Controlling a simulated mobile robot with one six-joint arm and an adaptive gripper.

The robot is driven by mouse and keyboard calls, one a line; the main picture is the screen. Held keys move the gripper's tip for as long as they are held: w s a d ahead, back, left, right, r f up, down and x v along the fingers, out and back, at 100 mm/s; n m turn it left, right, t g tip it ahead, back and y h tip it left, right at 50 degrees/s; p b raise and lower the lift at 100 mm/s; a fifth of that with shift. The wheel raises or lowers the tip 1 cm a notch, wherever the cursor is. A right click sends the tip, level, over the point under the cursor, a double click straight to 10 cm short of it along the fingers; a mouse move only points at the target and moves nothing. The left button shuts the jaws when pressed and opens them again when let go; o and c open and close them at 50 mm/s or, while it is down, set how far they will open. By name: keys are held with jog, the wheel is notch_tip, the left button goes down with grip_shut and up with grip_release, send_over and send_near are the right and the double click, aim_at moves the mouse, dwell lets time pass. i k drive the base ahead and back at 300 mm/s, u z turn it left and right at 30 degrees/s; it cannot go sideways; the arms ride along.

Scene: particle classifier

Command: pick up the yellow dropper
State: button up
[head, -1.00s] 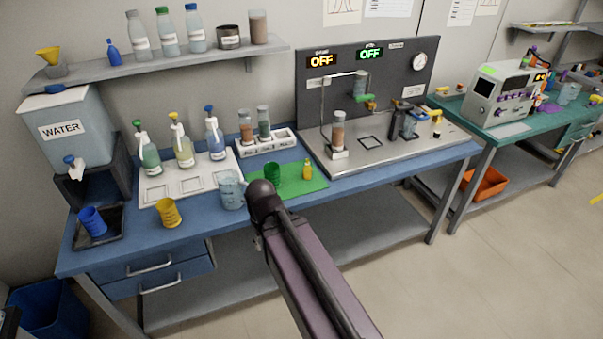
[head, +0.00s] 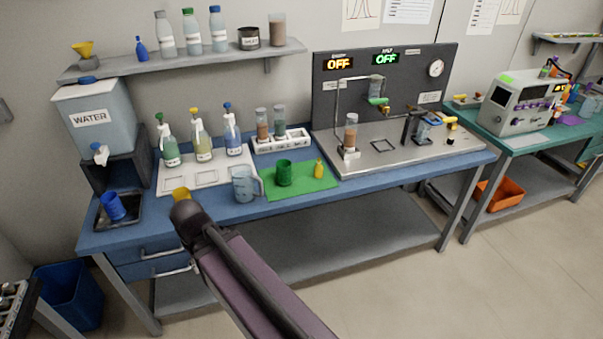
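The yellow dropper (head: 319,168) is a small yellow bottle with a narrow tip. It stands upright on the right part of the green mat (head: 305,187) on the blue bench. A green cup (head: 284,173) stands to its left on the same mat. My arm reaches up from the bottom of the head view and ends in a dark rounded joint in front of the bench's front edge, left of the mat. My gripper itself does not show in this view.
A clear beaker (head: 244,184) stands left of the mat, and a yellow cup (head: 182,194) is partly hidden by my arm. Spray bottles stand on a white tray (head: 207,179) behind. A metal-based apparatus (head: 378,163) stands to the right.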

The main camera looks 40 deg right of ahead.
aim_at(318, 168)
jog(key=u, duration=0.75)
jog(key=k, duration=1.2)
jog(key=z, duration=1.75)
jog(key=i, duration=0.4)
jog(key=u, duration=0.25)
